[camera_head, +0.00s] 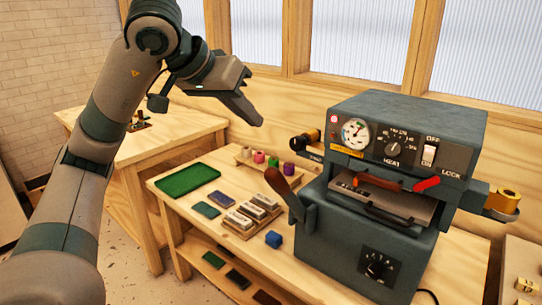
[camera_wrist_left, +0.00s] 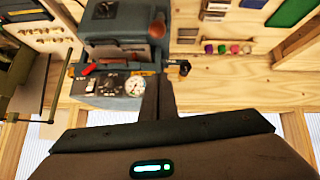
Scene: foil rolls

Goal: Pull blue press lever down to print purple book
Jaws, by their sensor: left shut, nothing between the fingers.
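The press (camera_head: 400,150) is a dark blue-grey machine on the wooden table. Its lever (camera_head: 293,203) has a brown handle and leans up and left from the press's left side; the brown handle also shows in the left wrist view (camera_wrist_left: 157,26). My left gripper (camera_head: 258,118) is shut and empty, raised above the table's back, above and left of the lever and apart from it. Its fingers show in the left wrist view (camera_wrist_left: 159,100). My right gripper is out of view.
A gold foil roll (camera_head: 502,201) sticks out at the press's right.

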